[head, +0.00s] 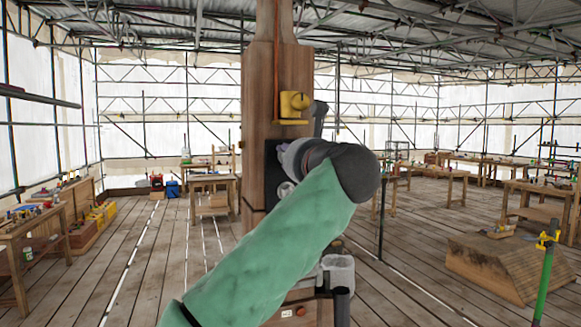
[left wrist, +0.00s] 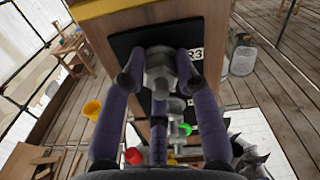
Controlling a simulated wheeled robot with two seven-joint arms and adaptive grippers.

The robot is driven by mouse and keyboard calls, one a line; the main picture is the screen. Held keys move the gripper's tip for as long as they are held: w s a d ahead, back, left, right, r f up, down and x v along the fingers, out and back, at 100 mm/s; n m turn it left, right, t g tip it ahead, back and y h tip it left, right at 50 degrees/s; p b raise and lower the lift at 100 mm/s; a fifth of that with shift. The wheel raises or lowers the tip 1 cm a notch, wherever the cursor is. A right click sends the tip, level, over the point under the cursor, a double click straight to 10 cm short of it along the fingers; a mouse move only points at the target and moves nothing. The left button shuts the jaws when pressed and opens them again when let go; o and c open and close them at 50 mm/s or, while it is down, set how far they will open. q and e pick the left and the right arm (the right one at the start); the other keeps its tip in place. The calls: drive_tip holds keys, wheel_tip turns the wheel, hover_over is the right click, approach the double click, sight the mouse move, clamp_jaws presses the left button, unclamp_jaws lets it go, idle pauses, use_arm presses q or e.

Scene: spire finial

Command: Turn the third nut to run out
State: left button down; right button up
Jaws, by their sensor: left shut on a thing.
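My left gripper (left wrist: 162,78) is shut on a grey metal nut (left wrist: 160,62), with a purple finger on either side of it. The nut sits in front of a black plate (left wrist: 122,44) on the wooden post. The plate carries white marking of which a "3" shows beside the right finger. In the head view my left gripper (head: 290,158) is at the black plate (head: 271,170), and my wrist hides most of the nut there. My right gripper is not in view.
The tall wooden post (head: 257,90) stands in front of me, with a yellow device (head: 293,104) above the plate. A grey bucket (head: 338,272) stands low to its right. Workbenches (head: 40,235) line the sides. A wooden ramp-like block (head: 490,262) lies at right; open plank floor lies between.

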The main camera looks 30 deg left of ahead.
use_arm(q)
drive_tip(key=shift+n+b, duration=1.9)
drive_tip(key=shift+n, duration=2.6)
drive_tip(key=c, duration=0.9)
unclamp_jaws()
drive_tip(key=shift+c, duration=0.2)
drive_tip(key=v, duration=1.2)
